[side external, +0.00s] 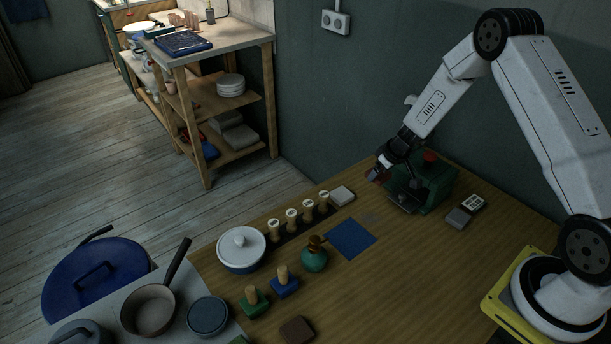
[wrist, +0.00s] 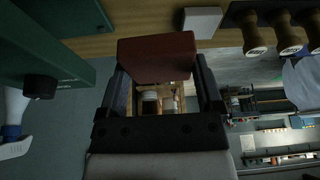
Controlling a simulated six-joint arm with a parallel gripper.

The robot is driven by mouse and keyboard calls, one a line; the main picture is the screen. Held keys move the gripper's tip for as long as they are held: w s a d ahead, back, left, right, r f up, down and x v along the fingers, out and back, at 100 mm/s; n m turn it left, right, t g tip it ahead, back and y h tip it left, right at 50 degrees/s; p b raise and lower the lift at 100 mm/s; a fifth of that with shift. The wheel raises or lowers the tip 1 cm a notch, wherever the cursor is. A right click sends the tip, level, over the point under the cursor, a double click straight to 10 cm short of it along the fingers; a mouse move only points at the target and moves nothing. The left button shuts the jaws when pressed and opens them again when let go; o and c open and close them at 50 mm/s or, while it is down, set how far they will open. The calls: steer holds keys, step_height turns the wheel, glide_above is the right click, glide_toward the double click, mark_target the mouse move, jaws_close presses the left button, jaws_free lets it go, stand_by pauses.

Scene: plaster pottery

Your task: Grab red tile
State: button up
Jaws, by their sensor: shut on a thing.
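The red tile (wrist: 157,57) is a brownish-red block in the wrist view, held between the two dark fingers of my gripper (wrist: 160,78). The fingers are shut on its left and right sides. In the side external view my gripper (side external: 380,172) is above the far edge of the wooden table, just left of the green device. The tile is small and hard to make out there, in shadow by the fingers.
A green device (side external: 432,190) with a red knob stands close beside my gripper. The table's right front is mostly clear.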

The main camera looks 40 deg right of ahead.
steer(key=s+a+r, duration=0.1)
steer(key=s+r, duration=0.1)
steer(key=s, duration=0.4)
steer(key=shift+a+r, duration=0.35)
steer(key=shift+r, duration=0.05)
steer(key=shift+a, duration=0.1)
stand_by(0.6)
